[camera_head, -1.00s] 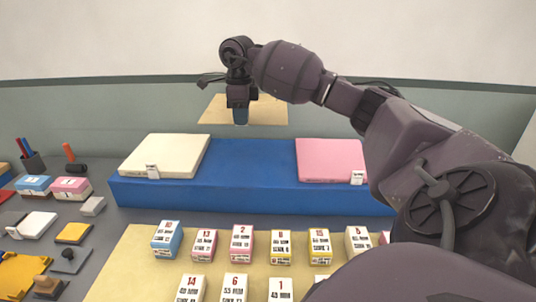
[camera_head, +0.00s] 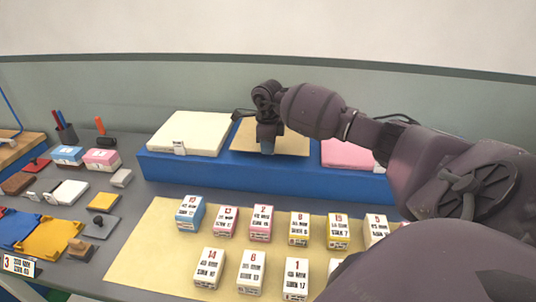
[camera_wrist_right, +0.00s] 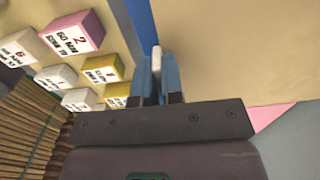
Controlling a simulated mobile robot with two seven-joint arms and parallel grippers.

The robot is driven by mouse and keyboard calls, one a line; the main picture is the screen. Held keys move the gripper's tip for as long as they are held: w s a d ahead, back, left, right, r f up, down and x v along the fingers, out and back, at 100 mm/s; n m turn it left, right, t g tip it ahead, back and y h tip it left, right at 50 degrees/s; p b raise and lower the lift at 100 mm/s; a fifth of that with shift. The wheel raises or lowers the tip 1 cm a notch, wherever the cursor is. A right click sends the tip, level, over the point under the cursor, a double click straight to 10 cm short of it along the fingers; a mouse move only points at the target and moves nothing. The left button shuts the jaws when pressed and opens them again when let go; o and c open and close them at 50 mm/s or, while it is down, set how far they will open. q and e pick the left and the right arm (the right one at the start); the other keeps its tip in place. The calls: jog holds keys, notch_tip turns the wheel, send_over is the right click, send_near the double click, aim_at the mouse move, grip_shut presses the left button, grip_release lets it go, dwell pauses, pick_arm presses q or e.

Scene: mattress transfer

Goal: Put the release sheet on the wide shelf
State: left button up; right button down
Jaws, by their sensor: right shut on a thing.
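The tan release sheet (camera_head: 293,142) is flat, over the blue wide shelf (camera_head: 210,171), between a cream pad and a pink pad. I cannot tell whether it touches the shelf top. My right gripper (camera_head: 267,148) is shut on the sheet near its front edge. In the right wrist view, the blue fingers (camera_wrist_right: 157,77) are close together, and the sheet (camera_wrist_right: 235,50) spreads out to the right. My left gripper is not in view.
A cream pad (camera_head: 192,131) and a pink pad (camera_head: 345,154) flank the sheet on the shelf. Several labelled blocks (camera_head: 252,270) stand on a yellow mat (camera_head: 150,250) in front. Pads, stamps and a pen cup (camera_head: 66,134) fill the left of the table.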

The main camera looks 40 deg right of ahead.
notch_tip(320, 180, down, 3)
jog(key=shift+f, duration=0.2)
jog(key=c, duration=1.3)
grip_release()
jog(key=shift+o, duration=0.3)
